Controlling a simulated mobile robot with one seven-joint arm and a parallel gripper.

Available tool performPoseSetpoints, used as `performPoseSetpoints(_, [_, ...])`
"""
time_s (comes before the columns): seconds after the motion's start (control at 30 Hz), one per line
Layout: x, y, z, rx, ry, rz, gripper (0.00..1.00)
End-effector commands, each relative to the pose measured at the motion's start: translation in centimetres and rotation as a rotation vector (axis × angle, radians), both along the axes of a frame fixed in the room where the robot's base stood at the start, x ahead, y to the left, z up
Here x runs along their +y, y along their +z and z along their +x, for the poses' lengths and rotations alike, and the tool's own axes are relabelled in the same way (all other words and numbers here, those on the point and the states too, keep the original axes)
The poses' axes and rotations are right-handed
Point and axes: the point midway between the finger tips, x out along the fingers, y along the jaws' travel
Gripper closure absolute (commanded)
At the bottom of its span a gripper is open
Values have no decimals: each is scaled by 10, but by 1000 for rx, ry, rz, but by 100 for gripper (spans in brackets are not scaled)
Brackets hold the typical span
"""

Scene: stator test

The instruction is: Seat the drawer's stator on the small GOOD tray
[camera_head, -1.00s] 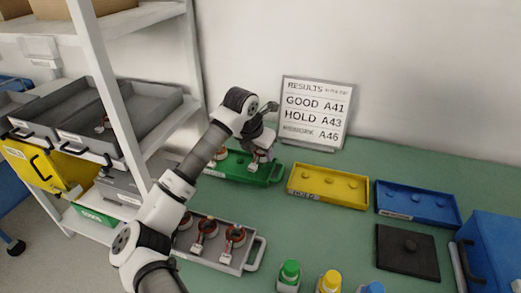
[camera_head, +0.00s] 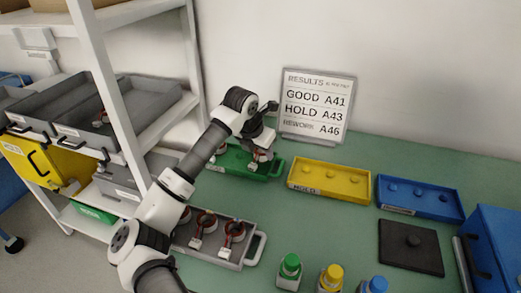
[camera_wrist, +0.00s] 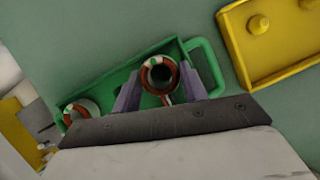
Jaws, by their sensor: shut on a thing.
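The green tray (camera_head: 274,171) sits on the bench below the results board; its label is not readable, and it also shows in the wrist view (camera_wrist: 205,66). My gripper (camera_head: 260,155) is over its right part. In the wrist view my gripper (camera_wrist: 160,90) is shut on a stator (camera_wrist: 160,73), a ring with copper-red winding, between its two fingers. I cannot tell whether this stator touches the tray floor. Another stator (camera_wrist: 80,110) sits at the tray's left end. A small reddish part, perhaps a stator, shows in the grey shelf drawer (camera_head: 150,98).
The yellow tray (camera_head: 328,193) and blue tray (camera_head: 420,209) are empty, with pegs. A grey tray (camera_head: 240,264) holding stators stands in front. A black plate (camera_head: 410,262), capped bottles (camera_head: 289,270) and a blue box (camera_head: 497,255) are at right. The results board (camera_head: 316,125) stands behind.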

Motion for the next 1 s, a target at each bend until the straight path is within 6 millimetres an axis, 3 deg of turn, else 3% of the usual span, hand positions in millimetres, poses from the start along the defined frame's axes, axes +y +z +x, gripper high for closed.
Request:
performPoseSetpoints(0.8, [0, -4, 0, -1, 0, -1, 83])
performPoseSetpoints(0.83, [0, -4, 0, -1, 0, -1, 55])
performPoseSetpoints(0.93, [0, -4, 0, -1, 0, -1, 43])
performPoseSetpoints(1.0, [0, -5, 0, -1, 0, -1, 43])
